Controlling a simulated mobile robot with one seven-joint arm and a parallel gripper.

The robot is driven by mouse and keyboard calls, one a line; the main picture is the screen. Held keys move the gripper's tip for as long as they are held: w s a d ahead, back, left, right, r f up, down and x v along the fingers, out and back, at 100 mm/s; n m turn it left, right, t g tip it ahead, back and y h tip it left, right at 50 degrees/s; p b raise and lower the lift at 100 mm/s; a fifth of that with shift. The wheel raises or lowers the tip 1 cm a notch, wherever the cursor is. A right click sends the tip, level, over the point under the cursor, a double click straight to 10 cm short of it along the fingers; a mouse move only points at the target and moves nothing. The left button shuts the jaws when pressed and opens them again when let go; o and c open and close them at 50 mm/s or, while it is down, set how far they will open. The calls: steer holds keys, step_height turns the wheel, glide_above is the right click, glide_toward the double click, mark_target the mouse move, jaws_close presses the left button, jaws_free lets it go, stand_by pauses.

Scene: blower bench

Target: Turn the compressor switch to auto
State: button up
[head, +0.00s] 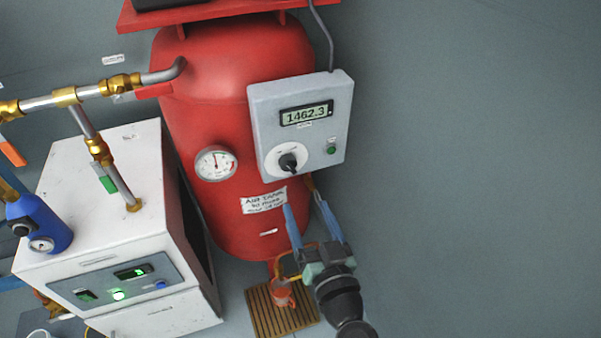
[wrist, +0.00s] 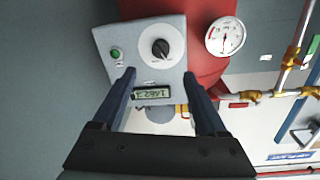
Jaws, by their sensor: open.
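The compressor switch (head: 289,163) is a black rotary knob on a pale round plate, low on the front of a grey control box (head: 262,103). The box is on the red tank and has a display reading 1462.3 (head: 306,114) and a green button (head: 331,149). In the wrist view the knob (wrist: 160,48) shows upside down, beyond the fingertips and between their lines. Its pointer mark is visible, but the position labels are too small to read. My gripper (head: 303,212) is open and empty, below the box in the head view, apart from the knob.
A round gauge (head: 215,163) is on the red tank (head: 210,110), left of the box. A white machine (head: 110,200) with brass-fitted pipes and a blue canister (head: 40,222) stand at left. The right side is bare.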

mark_target(291, 169)
steer(key=x, duration=1.1)
steer(key=shift+w+a+r, duration=0.15)
steer(key=shift+w, duration=0.2)
jaws_close()
